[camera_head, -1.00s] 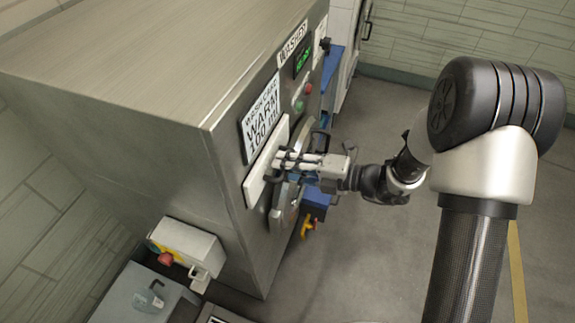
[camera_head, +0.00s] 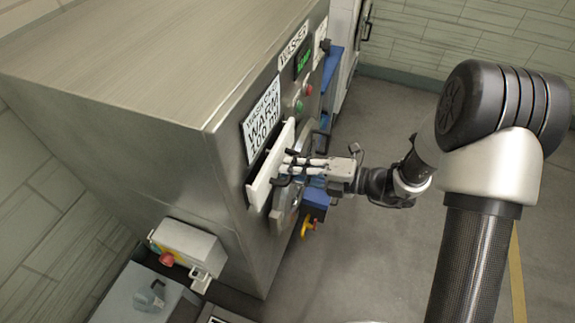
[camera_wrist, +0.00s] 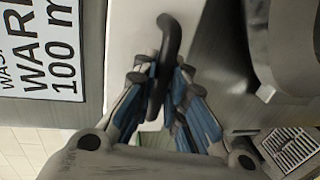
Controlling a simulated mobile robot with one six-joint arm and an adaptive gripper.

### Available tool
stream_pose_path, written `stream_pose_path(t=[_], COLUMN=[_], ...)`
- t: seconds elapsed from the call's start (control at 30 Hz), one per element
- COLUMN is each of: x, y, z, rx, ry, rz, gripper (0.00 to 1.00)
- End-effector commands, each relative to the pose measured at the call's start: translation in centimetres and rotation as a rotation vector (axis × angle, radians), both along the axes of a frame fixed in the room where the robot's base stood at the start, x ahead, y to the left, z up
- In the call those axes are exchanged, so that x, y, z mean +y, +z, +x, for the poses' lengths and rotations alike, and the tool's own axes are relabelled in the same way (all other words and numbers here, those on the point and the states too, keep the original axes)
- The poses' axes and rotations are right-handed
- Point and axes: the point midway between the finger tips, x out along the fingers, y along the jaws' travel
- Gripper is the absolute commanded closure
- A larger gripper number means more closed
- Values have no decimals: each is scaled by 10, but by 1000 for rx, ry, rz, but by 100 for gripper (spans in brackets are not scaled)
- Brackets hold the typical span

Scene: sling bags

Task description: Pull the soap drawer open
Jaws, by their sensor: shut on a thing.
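The soap drawer (camera_head: 266,172) is a white front panel on the steel washer (camera_head: 225,140), below the wash card. It stands a little out from the washer's face, with a dark gap behind it. In the wrist view the white drawer front (camera_wrist: 127,35) fills the upper middle, with a dark bar handle (camera_wrist: 165,45) on it. My gripper (camera_head: 288,168) is at the drawer front. In the wrist view my gripper's blue-padded fingers (camera_wrist: 160,88) are shut on the handle, one on each side. The inside of the drawer is hidden.
The wash card (camera_head: 262,118) reads "WARM 100 ml". The round washer door (camera_head: 290,205) lies just below and right of the drawer. A grey box with a red button (camera_head: 188,250) juts from the washer's side. The floor (camera_head: 370,260) on the right is clear.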

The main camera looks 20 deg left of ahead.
Motion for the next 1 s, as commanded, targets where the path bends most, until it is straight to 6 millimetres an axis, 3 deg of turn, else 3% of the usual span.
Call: stream_pose_path(t=[0.2,0.4,0.53,0.8,0.83,1.0], x=[-65,-107,-116,-116,-116,-116], y=[5,3,1,0,0,0], z=[-4,-8,-9,-9,-9,-9], rx=[4,1,0,0,0,0], ry=[-9,-5,-3,-2,-2,-2], rz=[-3,-1,-1,0,0,-1], gripper=[100,100,100,100,88,77])
